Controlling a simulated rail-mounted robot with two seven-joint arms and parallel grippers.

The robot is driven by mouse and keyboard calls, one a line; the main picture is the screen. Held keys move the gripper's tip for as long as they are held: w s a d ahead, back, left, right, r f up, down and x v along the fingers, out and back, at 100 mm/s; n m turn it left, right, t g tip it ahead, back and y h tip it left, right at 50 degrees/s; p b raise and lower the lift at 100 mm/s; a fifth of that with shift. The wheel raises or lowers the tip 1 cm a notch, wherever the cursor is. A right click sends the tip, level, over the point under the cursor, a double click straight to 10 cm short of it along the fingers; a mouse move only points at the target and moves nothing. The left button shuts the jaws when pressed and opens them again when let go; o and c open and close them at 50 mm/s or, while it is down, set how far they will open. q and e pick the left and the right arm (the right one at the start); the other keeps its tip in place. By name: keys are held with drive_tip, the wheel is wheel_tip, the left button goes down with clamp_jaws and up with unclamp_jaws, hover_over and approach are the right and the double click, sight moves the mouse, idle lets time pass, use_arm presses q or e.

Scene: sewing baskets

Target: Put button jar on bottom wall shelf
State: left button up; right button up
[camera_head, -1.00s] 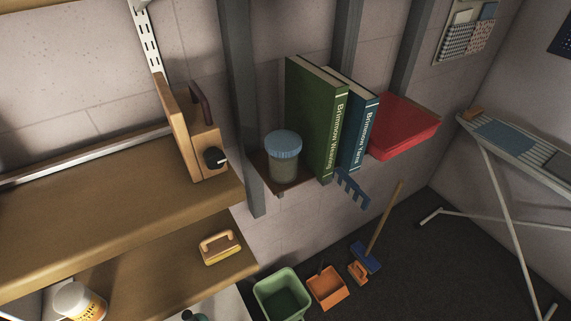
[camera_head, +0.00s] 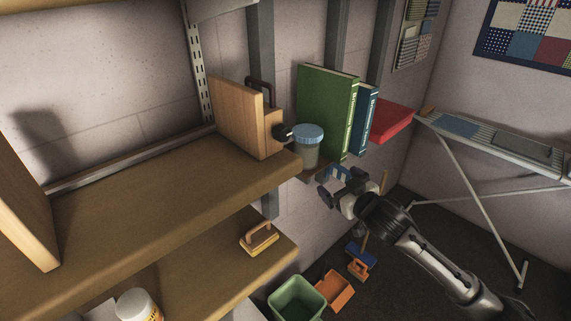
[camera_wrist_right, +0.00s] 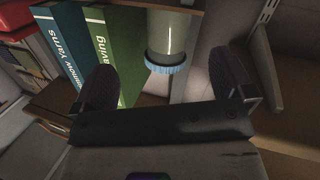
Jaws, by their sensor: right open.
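The button jar (camera_head: 308,153), clear with a blue lid, stands upright on a small wall ledge (camera_head: 318,171), left of the green book. My right gripper (camera_head: 338,185) is open and empty, below and to the right of the jar. In the right wrist view, which looks inverted, the jar (camera_wrist_right: 173,35) shows beyond and between the open fingers (camera_wrist_right: 163,78), apart from them. Wooden wall shelves fill the left: an upper shelf (camera_head: 130,190) and a lower shelf (camera_head: 200,275). My left gripper is not in view.
A green book (camera_head: 325,110) and a blue book (camera_head: 367,120) stand beside the jar, with a red box (camera_head: 393,122) further right. The lower shelf holds a handled brush (camera_head: 259,239) and a white bottle (camera_head: 138,305).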

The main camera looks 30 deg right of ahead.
sight(314, 157)
drive_tip(key=shift+m+t+y, duration=0.7)
drive_tip(key=w, duration=0.3)
drive_tip(key=w+r+p, duration=0.1)
drive_tip(key=w, duration=0.2)
drive_tip(key=w+r, duration=0.1)
drive_tip(key=w, duration=0.1)
drive_tip(key=shift+w+p, duration=0.3)
drive_tip(key=shift+w, duration=0.1)
drive_tip(key=shift+w+d+p, duration=0.2)
drive_tip(key=shift+w+p, duration=0.45)
drive_tip(key=shift+w, duration=1.15)
drive_tip(key=shift+w+f, duration=0.2)
drive_tip(key=shift+w, duration=0.7)
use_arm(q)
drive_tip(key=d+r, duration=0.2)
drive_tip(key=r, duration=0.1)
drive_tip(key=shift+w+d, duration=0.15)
use_arm(e)
drive_tip(key=c, duration=0.9)
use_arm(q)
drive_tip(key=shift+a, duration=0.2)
use_arm(e)
drive_tip(key=shift+r, duration=0.1)
drive_tip(key=shift+c, duration=1.2)
